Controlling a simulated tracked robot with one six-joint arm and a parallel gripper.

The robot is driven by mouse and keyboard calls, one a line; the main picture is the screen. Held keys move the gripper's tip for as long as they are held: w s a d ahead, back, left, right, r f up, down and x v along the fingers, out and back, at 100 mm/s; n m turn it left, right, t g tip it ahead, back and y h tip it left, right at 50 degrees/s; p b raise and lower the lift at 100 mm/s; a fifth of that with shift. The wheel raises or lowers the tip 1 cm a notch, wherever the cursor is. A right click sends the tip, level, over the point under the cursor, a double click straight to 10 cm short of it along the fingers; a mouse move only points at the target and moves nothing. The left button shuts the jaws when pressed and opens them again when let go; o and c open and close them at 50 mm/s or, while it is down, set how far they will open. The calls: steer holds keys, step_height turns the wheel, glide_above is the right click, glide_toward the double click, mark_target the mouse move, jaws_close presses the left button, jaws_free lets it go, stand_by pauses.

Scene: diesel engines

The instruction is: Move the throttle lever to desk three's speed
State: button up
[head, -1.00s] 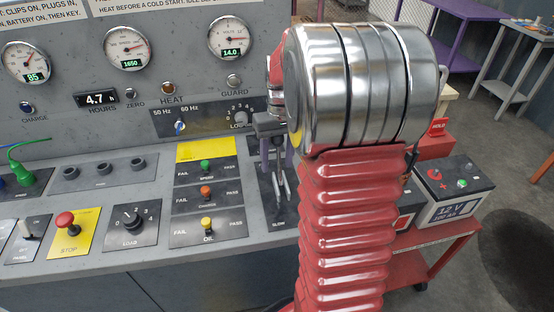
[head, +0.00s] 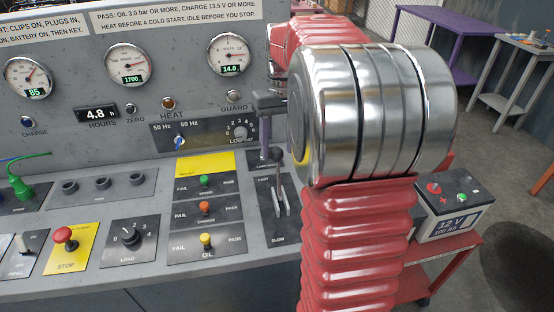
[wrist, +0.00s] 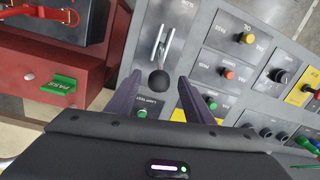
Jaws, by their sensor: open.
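In the head view, my gripper (head: 267,138) is just above the knob, partly hidden by my arm. The middle gauge (head: 127,66) reads 1700.
A 50 Hz/60 Hz selector (head: 179,142) and a load-bar dial (head: 240,131) sit left of the gripper. The yellow-backed stop button (head: 64,236) and load knob (head: 130,236) are further left. A battery (head: 452,208) stands on a red cart to the right.

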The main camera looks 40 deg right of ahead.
steer(key=shift+d+r, duration=0.2)
steer(key=shift+r, duration=1.65)
steer(key=shift+a, duration=0.25)
steer(key=s+a+r+n+t+h, duration=0.1)
steer(key=s+a+t, duration=0.35)
steer(key=a, duration=0.85)
steer(key=s+a+f+n+t, duration=0.1)
steer(key=s+a+f, duration=0.4)
steer(key=s+a, duration=0.5)
steer(key=shift+s+n, duration=0.4)
steer(key=shift+n, duration=0.1)
steer(key=shift+t, duration=0.25)
stand_by(2.4)
